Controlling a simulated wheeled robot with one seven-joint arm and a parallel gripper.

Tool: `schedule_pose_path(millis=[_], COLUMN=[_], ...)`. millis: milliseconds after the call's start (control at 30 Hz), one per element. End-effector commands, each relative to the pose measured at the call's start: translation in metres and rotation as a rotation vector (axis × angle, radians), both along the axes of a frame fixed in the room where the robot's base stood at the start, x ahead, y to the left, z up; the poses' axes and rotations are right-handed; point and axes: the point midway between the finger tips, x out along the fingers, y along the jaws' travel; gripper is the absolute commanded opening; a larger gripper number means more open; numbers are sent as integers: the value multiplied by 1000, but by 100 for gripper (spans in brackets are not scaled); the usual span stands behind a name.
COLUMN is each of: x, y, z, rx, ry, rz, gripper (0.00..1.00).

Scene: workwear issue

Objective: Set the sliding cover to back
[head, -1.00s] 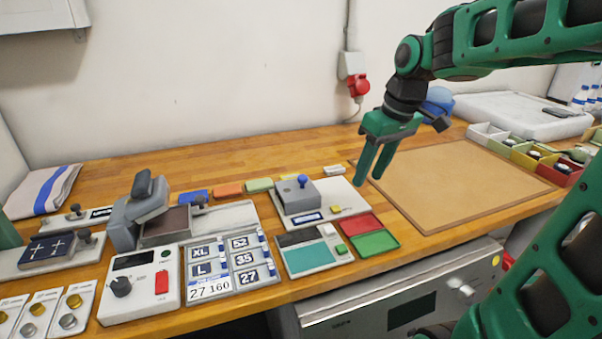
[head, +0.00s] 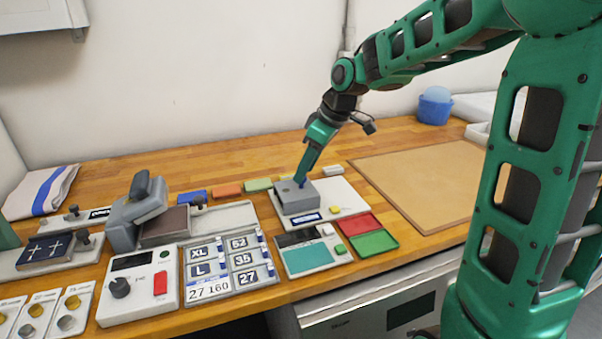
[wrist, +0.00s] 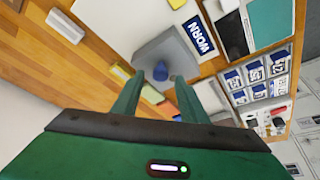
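My gripper (head: 302,179) is open and points down at the cover from above. In the head view its fingers mostly hide the knob. A blue label reading WORN (wrist: 200,36) lies beside the grey cover (wrist: 165,50) on the plate.
A small yellow block (head: 334,210) sits on the plate right of the cover. Red (head: 361,225) and green (head: 373,242) trays lie to the right. Orange (head: 228,191) and green (head: 259,185) blocks lie behind. The brown mat (head: 425,180) is bare.

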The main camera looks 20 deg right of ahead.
Motion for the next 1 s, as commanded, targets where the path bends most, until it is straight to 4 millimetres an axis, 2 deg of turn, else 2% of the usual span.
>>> schedule_pose_path(millis=[200, 500, 667, 1000], x=[4, 4, 4, 5], y=[4, 4, 4, 6], z=[-15, -16, -16, -16], rx=[0, -1, -1, -1], ry=[1, 0, 0, -1], rz=[-1, -1, -1, 10], gripper=[39, 39, 1, 0])
